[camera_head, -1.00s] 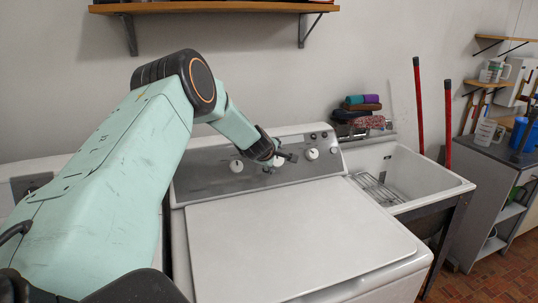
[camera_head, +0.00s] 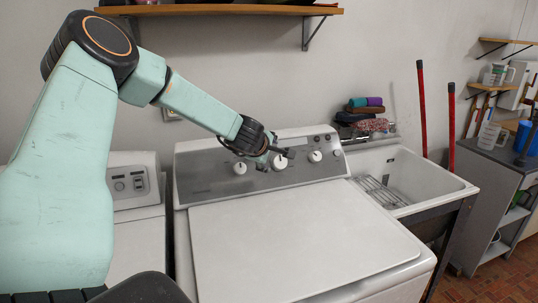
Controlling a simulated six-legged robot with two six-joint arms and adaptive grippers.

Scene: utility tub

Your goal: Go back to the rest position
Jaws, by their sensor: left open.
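My left gripper (camera_head: 281,155) is open in front of the control panel of the white washing machine (camera_head: 290,235). Its fingers are at the middle knob (camera_head: 279,163) and partly cover it; I cannot tell whether they touch it. My left arm comes in from the left, its elbow raised high and its forearm sloping down to the right. The left knob (camera_head: 240,168) and right knob (camera_head: 315,156) on the panel are clear of the gripper. The machine's lid is shut. My right gripper is not in view.
A second white machine (camera_head: 135,180) stands at the left, partly behind my arm. A white utility tub (camera_head: 430,185) with a wire rack is at the right, with folded cloths (camera_head: 365,105) behind it. A wooden shelf (camera_head: 220,9) hangs above. Two red handles (camera_head: 422,105) stand by the tub.

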